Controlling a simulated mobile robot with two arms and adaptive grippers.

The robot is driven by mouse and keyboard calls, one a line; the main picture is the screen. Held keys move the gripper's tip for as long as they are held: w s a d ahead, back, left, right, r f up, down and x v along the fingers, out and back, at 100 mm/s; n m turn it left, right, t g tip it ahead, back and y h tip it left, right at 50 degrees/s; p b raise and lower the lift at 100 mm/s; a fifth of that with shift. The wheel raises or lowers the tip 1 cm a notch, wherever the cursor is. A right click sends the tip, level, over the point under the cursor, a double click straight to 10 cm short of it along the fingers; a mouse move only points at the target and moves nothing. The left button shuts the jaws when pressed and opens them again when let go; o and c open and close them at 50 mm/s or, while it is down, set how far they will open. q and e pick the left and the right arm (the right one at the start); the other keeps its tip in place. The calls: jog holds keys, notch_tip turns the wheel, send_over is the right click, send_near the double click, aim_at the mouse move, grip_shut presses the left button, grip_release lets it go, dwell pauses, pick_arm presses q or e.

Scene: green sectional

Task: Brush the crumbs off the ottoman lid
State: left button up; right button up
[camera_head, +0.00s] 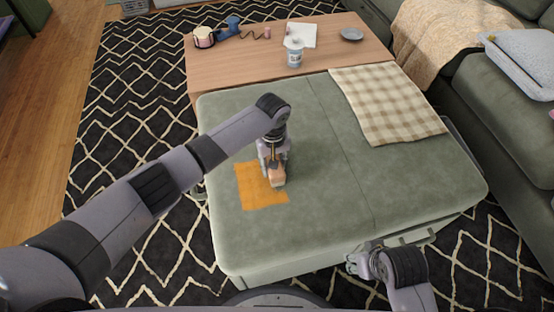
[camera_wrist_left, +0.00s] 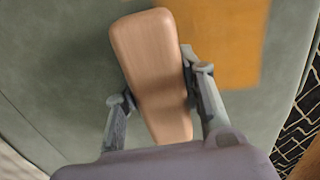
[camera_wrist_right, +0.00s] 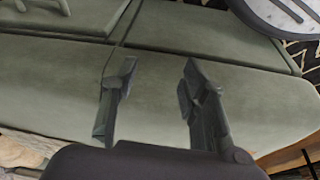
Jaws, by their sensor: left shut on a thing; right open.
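The green ottoman lid (camera_head: 315,205) fills the middle of the head view. A flat orange patch (camera_head: 258,192) lies on its left part and also shows in the left wrist view (camera_wrist_left: 228,40); I cannot make out single crumbs. My left gripper (camera_head: 273,160) is shut on a wooden-backed brush (camera_head: 277,175), which is at the patch's right side. In the left wrist view the brush (camera_wrist_left: 150,60) sits between the fingers; its bristles are hidden, and contact with the lid cannot be told. My right gripper (camera_head: 362,258) is open and empty at the ottoman's front edge; its fingers (camera_wrist_right: 155,85) are apart.
A checked cloth (camera_head: 388,103) lies on the lid's far right. A green sofa (camera_head: 500,125) stands right. The lid's middle is bare.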

pick_arm(q)
jog(key=shift+s+a+p, duration=0.25)
jog(key=shift+a+p, duration=0.45)
jog(key=shift+a, duration=0.1)
jog(key=shift+s+a+p, duration=0.15)
jog(key=shift+a+p, duration=0.3)
jog(key=shift+p, duration=0.05)
pick_arm(e)
notch_tip(320, 180, down, 9)
jog(key=shift+s, duration=0.15)
jog(key=shift+f+g, duration=0.2)
jog(key=shift+g, duration=0.1)
